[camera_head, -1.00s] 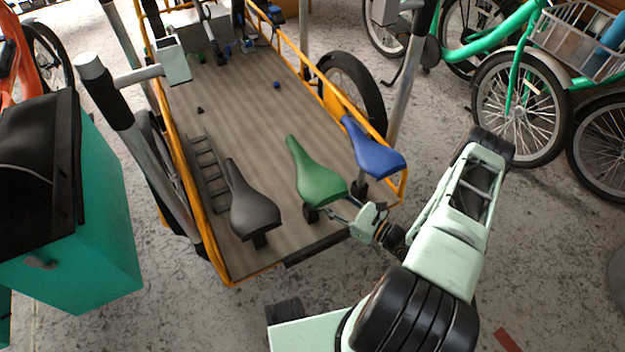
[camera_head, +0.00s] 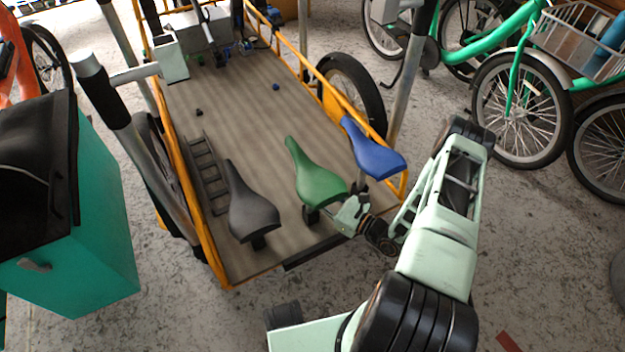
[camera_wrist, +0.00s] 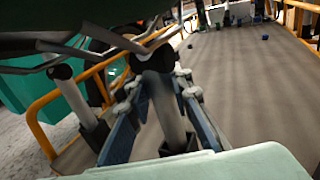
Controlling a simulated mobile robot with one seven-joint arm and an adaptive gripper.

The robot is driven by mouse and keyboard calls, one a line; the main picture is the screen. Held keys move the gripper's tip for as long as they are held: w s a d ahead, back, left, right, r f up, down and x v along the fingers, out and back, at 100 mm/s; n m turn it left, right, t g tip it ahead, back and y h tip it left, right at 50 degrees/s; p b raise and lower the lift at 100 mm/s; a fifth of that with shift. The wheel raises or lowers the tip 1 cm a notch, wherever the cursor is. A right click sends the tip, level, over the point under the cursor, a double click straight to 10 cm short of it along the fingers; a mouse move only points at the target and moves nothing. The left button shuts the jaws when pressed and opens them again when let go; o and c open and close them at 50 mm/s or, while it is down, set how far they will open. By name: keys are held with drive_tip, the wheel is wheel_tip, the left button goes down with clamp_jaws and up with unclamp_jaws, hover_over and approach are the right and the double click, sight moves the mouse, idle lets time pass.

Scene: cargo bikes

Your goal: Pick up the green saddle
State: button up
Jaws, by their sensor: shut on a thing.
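The green saddle (camera_head: 314,178) sits level at the front end of the cargo bed, between the dark grey saddle and the blue saddle. My gripper (camera_head: 331,214) reaches in from the right, just below the back of the green saddle. In the wrist view my gripper (camera_wrist: 164,100) is shut with its two fingers on either side of the grey post under the green saddle. The dark green underside of the saddle (camera_wrist: 75,12) and its metal rails fill the top of that view. In the head view the saddle hides part of the grip.
The dark grey saddle (camera_head: 250,206) stands to the left and the blue saddle (camera_head: 373,152) close by on the right. An orange rail (camera_head: 192,205) edges the bed (camera_head: 240,130). A teal box (camera_head: 105,220) stands at the left.

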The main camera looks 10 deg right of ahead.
sight(310, 170)
drive_tip(key=shift+r, duration=0.15)
clamp_jaws()
wheel_tip(310, 170, up, 10)
drive_tip(key=p, duration=0.4)
drive_tip(key=shift+r, duration=0.15)
wheel_tip(310, 170, up, 10)
drive_tip(key=p, duration=0.7)
drive_tip(key=shift+f+p, duration=0.2)
drive_tip(key=shift+p, duration=0.1)
idle(0.8)
idle(0.9)
